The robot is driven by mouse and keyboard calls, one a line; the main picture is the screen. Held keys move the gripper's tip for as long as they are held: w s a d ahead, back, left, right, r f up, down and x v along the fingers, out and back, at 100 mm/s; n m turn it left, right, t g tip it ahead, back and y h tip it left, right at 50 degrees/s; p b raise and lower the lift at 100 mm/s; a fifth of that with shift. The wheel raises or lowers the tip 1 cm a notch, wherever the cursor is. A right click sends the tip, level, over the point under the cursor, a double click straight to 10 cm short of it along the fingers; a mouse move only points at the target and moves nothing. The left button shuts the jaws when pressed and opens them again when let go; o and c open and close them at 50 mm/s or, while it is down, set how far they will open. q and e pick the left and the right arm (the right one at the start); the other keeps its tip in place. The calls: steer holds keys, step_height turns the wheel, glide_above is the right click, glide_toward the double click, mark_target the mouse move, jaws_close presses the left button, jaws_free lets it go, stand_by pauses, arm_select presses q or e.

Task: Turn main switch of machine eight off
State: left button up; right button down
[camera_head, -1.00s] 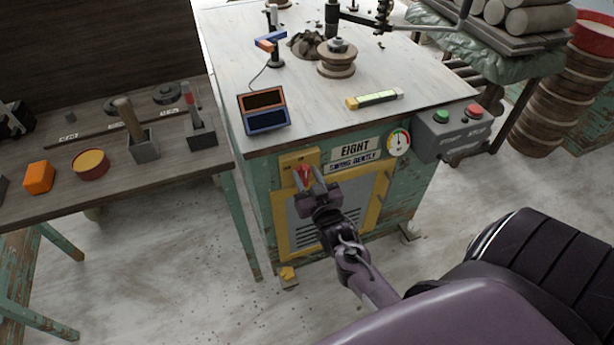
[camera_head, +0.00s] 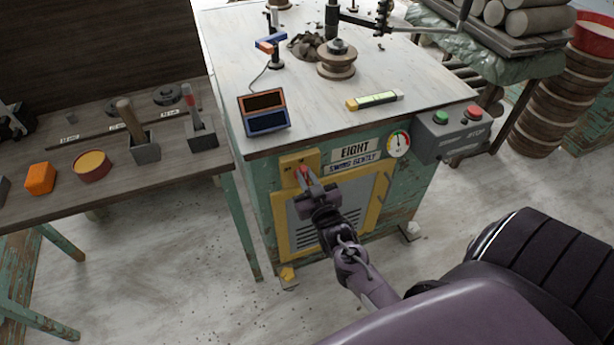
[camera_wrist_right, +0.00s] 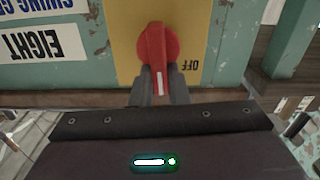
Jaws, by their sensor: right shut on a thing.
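Machine eight's main switch is a red rotary knob (camera_wrist_right: 157,42) on a yellow plate (camera_wrist_right: 124,24); the knob also shows in the head view (camera_head: 303,170). In the right wrist view, which sees the machine upside down, the knob's white mark points down between the fingers. An OFF label (camera_wrist_right: 190,67) is right of the mark. My right gripper (camera_head: 308,177) is shut on the knob, one finger on each side of its handle. The fingers hide part of the plate. The EIGHT sign (camera_head: 355,149) is right of the switch. My left gripper is not in view.
A grey box with green and red buttons (camera_head: 448,131) is on the machine's right corner. A round gauge (camera_head: 398,143) is beside the sign. A wooden bench (camera_head: 60,185) with tools stands at the left.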

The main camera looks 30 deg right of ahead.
steer(key=n+p, duration=0.1)
steer(key=n, duration=0.1)
steer(key=a+n+p, duration=0.1)
steer(key=n, duration=0.2)
steer(key=shift+w+p, duration=0.15)
steer(key=shift+p, duration=0.2)
steer(key=shift+n, duration=0.4)
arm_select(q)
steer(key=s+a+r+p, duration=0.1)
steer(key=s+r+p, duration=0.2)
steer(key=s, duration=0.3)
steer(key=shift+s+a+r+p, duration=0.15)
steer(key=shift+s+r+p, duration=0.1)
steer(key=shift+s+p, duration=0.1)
arm_select(e)
steer(key=n, duration=0.3)
steer(key=f+n, duration=0.1)
steer(key=n, duration=0.3)
steer(key=a+f+n, duration=0.1)
steer(key=n, duration=0.3)
steer(key=shift+w+f, duration=0.1)
steer(key=c, duration=1.4)
jaws_free()
